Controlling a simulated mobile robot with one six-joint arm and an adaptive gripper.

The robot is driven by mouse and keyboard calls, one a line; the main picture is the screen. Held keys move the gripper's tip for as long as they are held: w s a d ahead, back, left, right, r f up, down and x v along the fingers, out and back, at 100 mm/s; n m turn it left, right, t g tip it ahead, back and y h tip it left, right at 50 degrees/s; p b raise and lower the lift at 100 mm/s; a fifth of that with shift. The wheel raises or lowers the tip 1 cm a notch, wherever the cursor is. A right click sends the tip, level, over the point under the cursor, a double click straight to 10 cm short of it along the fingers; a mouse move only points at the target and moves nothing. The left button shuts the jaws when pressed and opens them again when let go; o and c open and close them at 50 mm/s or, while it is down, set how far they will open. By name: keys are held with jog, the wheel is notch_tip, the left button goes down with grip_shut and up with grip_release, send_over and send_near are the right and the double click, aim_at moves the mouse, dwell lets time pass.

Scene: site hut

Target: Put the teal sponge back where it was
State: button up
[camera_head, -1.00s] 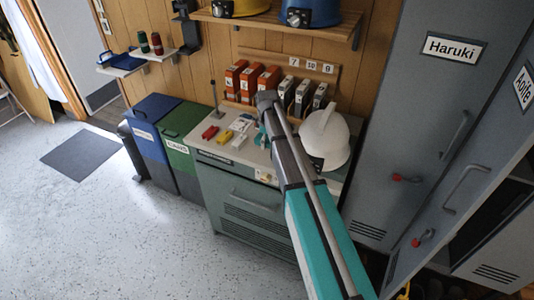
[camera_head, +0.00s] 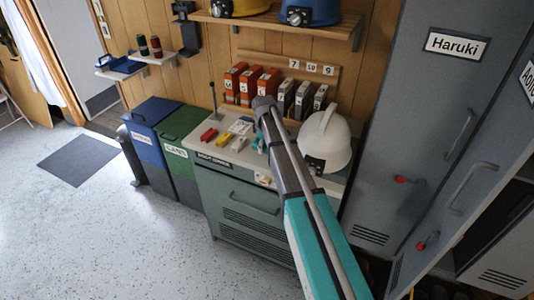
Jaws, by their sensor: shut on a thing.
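A small teal piece, which looks like the teal sponge (camera_head: 260,142), shows low over the counter, just left of my arm's end. My gripper (camera_head: 262,136) is there, mostly hidden behind my own wrist. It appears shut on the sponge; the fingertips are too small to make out. I cannot tell whether the sponge touches the counter (camera_head: 204,148).
A white helmet (camera_head: 326,138) stands close on the right of my arm. Red binders (camera_head: 250,84) and grey binders (camera_head: 302,98) stand at the back. A blue bin (camera_head: 150,112) and green bin (camera_head: 180,150) are left; a grey locker (camera_head: 420,130) is right.

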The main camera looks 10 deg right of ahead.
jog(key=shift+f+b, duration=0.85)
jog(key=shift+f, duration=0.35)
jog(key=shift+f, duration=0.15)
jog(key=o, duration=0.8)
jog(key=shift+r, duration=0.2)
notch_tip(320, 180, up, 12)
jog(key=p, duration=1.2)
jog(key=shift+s, duration=0.1)
jog(key=shift+s, duration=0.1)
